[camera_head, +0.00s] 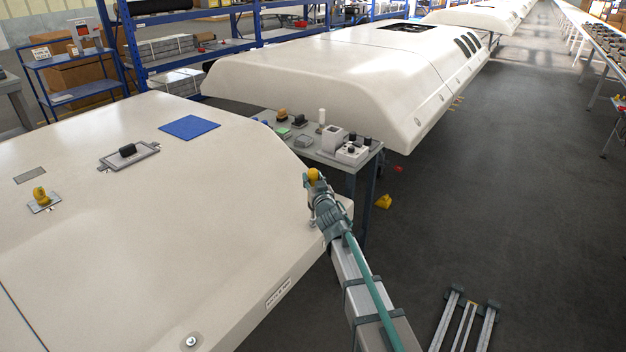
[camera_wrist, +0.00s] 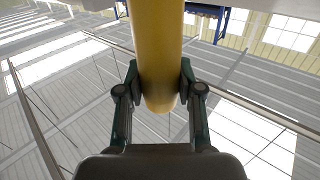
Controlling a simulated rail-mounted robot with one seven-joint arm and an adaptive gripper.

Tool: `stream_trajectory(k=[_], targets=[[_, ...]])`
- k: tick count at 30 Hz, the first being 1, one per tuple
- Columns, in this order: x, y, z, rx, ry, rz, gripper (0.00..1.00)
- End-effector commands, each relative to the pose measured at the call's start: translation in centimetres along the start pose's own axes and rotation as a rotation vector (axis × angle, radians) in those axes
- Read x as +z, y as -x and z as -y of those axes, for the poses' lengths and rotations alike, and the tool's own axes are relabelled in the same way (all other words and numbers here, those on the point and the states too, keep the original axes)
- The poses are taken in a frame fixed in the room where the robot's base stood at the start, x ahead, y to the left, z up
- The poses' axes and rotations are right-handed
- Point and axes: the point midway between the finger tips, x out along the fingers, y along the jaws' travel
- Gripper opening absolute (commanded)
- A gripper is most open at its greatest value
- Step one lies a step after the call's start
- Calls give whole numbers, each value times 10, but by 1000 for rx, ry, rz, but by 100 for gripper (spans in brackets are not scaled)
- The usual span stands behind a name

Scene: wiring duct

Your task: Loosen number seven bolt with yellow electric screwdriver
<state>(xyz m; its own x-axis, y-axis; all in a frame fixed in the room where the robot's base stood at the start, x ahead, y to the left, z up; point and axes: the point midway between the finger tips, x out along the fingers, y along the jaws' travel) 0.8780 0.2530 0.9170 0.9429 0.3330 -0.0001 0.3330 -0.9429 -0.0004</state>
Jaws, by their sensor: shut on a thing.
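My gripper (camera_head: 318,190) is at the right corner of the near white shell (camera_head: 200,200) in the head view. It is shut on the yellow electric screwdriver (camera_head: 314,174), whose rounded yellow end shows above the fingers. In the wrist view the yellow screwdriver body (camera_wrist: 160,60) stands between my gripper's two fingers (camera_wrist: 160,88), which press on it from both sides. One silver bolt (camera_head: 191,341) shows at the shell's lower front edge. No bolt numbers can be read, so I cannot tell which is number seven.
A grey table (camera_head: 335,158) with several small tools and boxes stands just behind my gripper. On the shell are a blue mat (camera_head: 189,127), a black-handled plate (camera_head: 128,155) and a yellow knob-like piece (camera_head: 40,195). A yellow object (camera_head: 383,201) lies on the open dark floor.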

Motion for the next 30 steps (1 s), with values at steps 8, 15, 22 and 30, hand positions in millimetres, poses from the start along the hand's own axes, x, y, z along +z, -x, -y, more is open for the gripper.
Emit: stream_trajectory(k=[8,15,22,30], targets=[[1,0,0,-1,0,-1,0],[5,0,0,-1,0,-1,0],[8,0,0,-1,1,-1,0],[11,0,0,-1,1,-1,0]])
